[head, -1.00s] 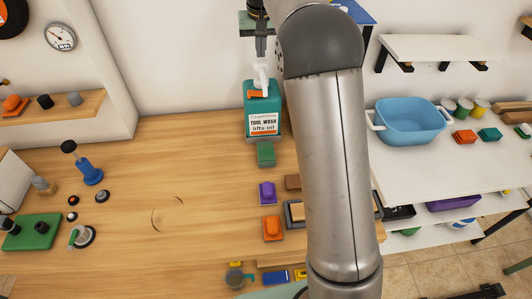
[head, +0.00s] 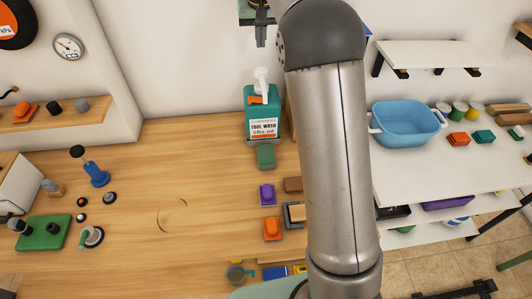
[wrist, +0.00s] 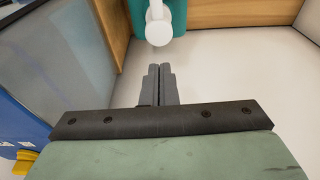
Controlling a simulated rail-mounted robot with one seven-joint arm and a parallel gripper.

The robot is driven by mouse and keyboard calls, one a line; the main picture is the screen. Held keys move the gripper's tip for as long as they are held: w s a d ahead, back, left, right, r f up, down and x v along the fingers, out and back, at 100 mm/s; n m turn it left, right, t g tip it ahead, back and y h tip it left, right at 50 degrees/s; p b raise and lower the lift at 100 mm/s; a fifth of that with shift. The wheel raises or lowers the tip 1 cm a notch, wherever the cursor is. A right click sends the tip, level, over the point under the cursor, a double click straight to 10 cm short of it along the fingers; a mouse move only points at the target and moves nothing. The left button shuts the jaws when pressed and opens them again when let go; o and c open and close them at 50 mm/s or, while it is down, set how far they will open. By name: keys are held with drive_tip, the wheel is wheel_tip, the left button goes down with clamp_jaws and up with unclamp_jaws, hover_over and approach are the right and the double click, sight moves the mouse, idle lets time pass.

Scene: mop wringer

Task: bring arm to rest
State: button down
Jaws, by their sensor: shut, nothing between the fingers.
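My gripper (head: 261,35) is near the top of the head view, above the teal tool wash bottle (head: 262,115) and clear of it. In the wrist view its two grey fingers (wrist: 160,82) are together with nothing between them. The bottle stands upright at the back of the wooden bench, with a white pump head (head: 261,80). In the wrist view the white pump head (wrist: 158,27) shows just beyond the fingertips, with part of the teal bottle behind it. My arm's large grey link hides part of the bench's right side.
Small sponge-like blocks, green (head: 266,156), purple (head: 267,195) and orange (head: 272,228), lie in front of the bottle. A blue tub (head: 405,122) stands on the white shelf at right. A green mat (head: 45,233) is at left. The middle of the bench is clear.

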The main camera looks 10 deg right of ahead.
drive_tip(key=shift+r, duration=0.15)
idle(0.3)
drive_tip(key=s+f+b, duration=0.1)
drive_tip(key=s+f, duration=0.4)
drive_tip(key=s, duration=0.8)
drive_tip(key=s+f+g+b, duration=0.1)
drive_tip(key=s+f, duration=0.4)
drive_tip(key=s, duration=0.9)
drive_tip(key=s+f+n+b, duration=0.1)
drive_tip(key=s+f, duration=0.5)
drive_tip(key=s, duration=0.8)
drive_tip(key=shift+b, duration=0.8)
